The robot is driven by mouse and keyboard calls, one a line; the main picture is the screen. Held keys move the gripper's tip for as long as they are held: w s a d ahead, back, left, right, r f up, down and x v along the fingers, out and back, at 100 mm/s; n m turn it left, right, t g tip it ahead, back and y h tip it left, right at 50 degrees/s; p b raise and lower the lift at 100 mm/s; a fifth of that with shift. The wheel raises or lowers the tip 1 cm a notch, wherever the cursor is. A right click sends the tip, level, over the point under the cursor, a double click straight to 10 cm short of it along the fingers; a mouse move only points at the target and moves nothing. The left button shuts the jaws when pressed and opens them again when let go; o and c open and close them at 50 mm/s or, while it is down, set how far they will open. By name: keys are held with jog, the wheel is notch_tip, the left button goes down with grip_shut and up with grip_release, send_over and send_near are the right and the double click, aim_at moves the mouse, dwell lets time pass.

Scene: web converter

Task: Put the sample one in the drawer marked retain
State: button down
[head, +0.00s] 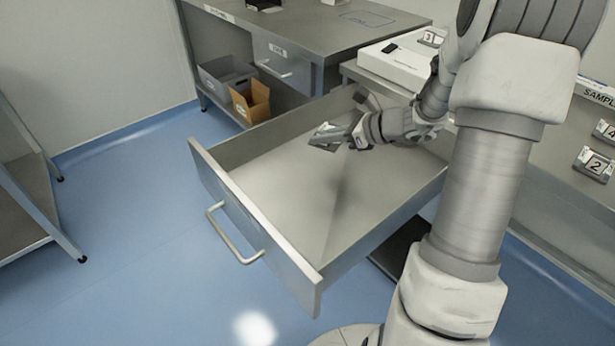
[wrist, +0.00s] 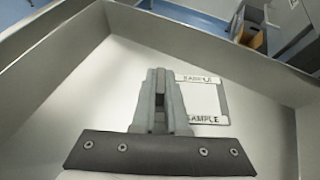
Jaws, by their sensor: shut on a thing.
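A large grey drawer (head: 262,222) stands pulled open in the middle of the head view, with a bar handle on its front. I see no readable mark on it. My gripper (head: 328,138) is inside the drawer's outline, above its floor. In the wrist view my gripper (wrist: 160,88) has its fingers close together, shut on a flat sample piece. This sample (wrist: 203,100) is a pale plate with a dark border and the word SAMPLE, extending to the right of the fingers. Its number is not readable. The drawer floor in the wrist view looks bare.
A sample marked 2 (head: 593,164) stands on the right surface, with another partly cut off beside it. A sample marked 3 (head: 432,38) stands by a white box (head: 395,66). A closed drawer (head: 283,68) and an open cardboard box (head: 250,103) are at the back.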

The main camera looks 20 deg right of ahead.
jog(key=b, duration=0.3)
send_over(287, 181)
notch_tip(287, 181, down, 5)
jog(key=shift+f, duration=0.2)
jog(key=shift+f+b, duration=1)
jog(key=shift+f, duration=0.95)
jog(key=shift+f, duration=0.15)
jog(key=c, duration=0.9)
grip_release()
jog(key=shift+s+d+r, duration=0.1)
jog(key=shift+r, duration=0.25)
jog(key=p+v, duration=0.3)
jog(key=v, duration=0.8)
jog(key=shift+s+d+p, duration=0.25)
jog(key=shift+p, duration=0.15)
